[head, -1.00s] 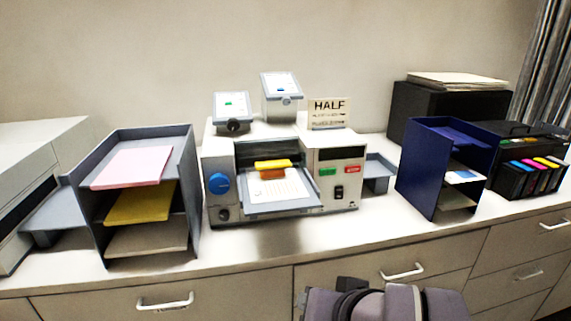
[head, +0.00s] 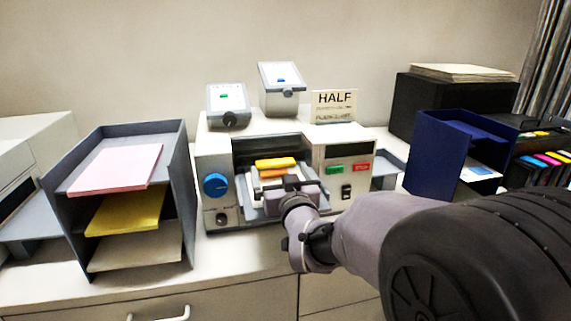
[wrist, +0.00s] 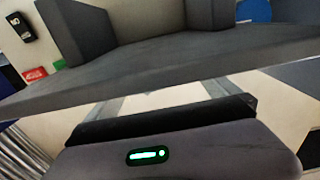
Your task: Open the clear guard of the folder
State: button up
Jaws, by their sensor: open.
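The folder (head: 215,165) is the pale machine in the middle of the counter, with a blue knob at left and green and red buttons at right. A grey-framed, pale panel that looks like its guard (head: 254,200) slopes out at the front, below a yellow-orange bar (head: 275,163). My gripper (head: 290,184) is open in front of this panel and covers much of it; whether they touch cannot be told.
A grey shelf (head: 185,160) with pink and yellow paper stands left of the folder, and a blue shelf (head: 430,150) stands right. Some counter in front is clear.

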aim_at(277, 166)
jog(key=x, duration=0.4)
jog(key=shift+w, duration=0.15)
